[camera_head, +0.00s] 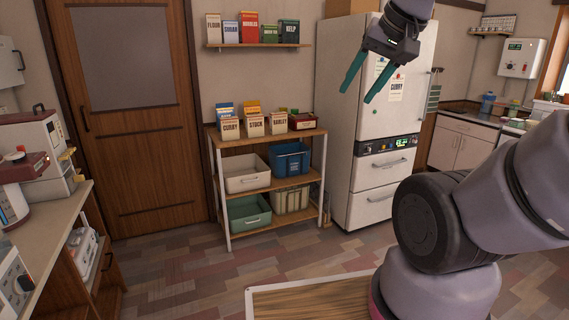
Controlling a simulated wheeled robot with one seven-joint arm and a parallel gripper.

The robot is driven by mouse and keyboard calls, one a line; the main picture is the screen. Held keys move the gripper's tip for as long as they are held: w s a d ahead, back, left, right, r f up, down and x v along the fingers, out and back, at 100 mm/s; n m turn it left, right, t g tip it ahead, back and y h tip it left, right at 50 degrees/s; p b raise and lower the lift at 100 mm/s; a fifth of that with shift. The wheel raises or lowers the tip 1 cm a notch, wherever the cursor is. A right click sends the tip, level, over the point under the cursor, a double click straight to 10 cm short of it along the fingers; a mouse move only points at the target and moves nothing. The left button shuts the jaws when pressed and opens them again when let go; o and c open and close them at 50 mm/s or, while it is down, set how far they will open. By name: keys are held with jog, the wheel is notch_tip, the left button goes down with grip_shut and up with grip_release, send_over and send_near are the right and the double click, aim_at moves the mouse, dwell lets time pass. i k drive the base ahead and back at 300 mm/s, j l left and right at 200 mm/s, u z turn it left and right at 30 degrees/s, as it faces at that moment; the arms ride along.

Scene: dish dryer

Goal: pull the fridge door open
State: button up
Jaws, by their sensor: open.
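The white fridge (341,140) stands against the back wall, right of centre. Its tall upper door (398,112) looks shut and carries several paper notes. Below it are a dark control strip with a lit green display and two drawers with bar handles. My gripper (361,86) is in front of the upper part of the fridge in the picture, with its two teal fingers apart and nothing between them. I cannot tell how far it is from the door. My gripper and arm hide part of the door's top, and I cannot clearly make out the upper door's handle.
A wooden shelf rack (228,189) with bins and boxes stands left of the fridge. A wooden-topped surface (312,300) with a pale rim lies at the bottom centre. A counter (62,215) with appliances runs along the left. The floor before the fridge (300,255) is clear.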

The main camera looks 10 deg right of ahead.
aim_at(397, 109)
jog(key=i+l+z, duration=0.15)
jog(key=i+z, duration=0.6)
jog(key=i, duration=0.2)
jog(key=i+j+z, duration=0.2)
jog(key=i+z, duration=0.2)
jog(key=i+l, duration=0.15)
jog(key=i, duration=0.3)
jog(key=i+l, duration=0.1)
jog(key=i, duration=0.4)
jog(key=i+l+u, duration=0.15)
jog(key=i+u, duration=0.15)
jog(key=i, duration=0.15)
jog(key=i+l+u, duration=0.25)
jog(key=i, duration=0.2)
jog(key=i+l+u, duration=0.3)
jog(key=i, duration=0.25)
